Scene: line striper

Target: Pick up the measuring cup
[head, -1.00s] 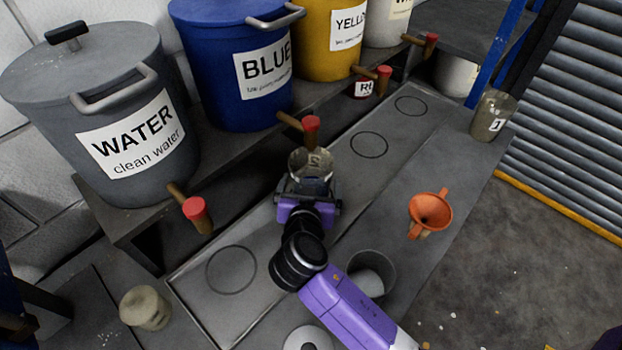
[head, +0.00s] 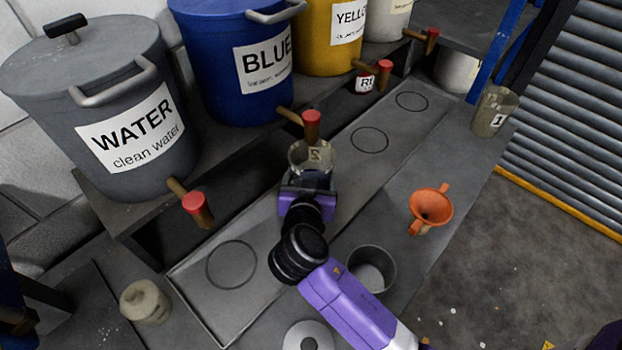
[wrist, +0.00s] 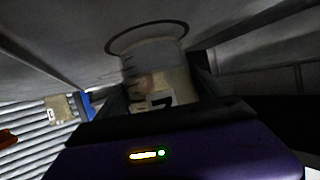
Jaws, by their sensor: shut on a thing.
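A clear measuring cup (head: 312,155) with a "2" label is in front of the blue bucket's tap in the head view. My gripper (head: 309,181) is shut on it, with the cup upright between the fingers. In the wrist view the cup (wrist: 153,70) and its label show close up, with a dark ring on the grey surface just beyond it. I cannot tell whether the cup's base touches the surface. A second clear cup (head: 494,112), labelled "1", stands at the far right end of the bench.
Water (head: 130,135), blue (head: 222,75) and yellow (head: 314,50) buckets stand on a raised shelf, with taps such as the water tap (head: 197,205) jutting out. An orange funnel (head: 430,207), a grey pot (head: 384,262) and a beige jar (head: 145,302) stand around my arm.

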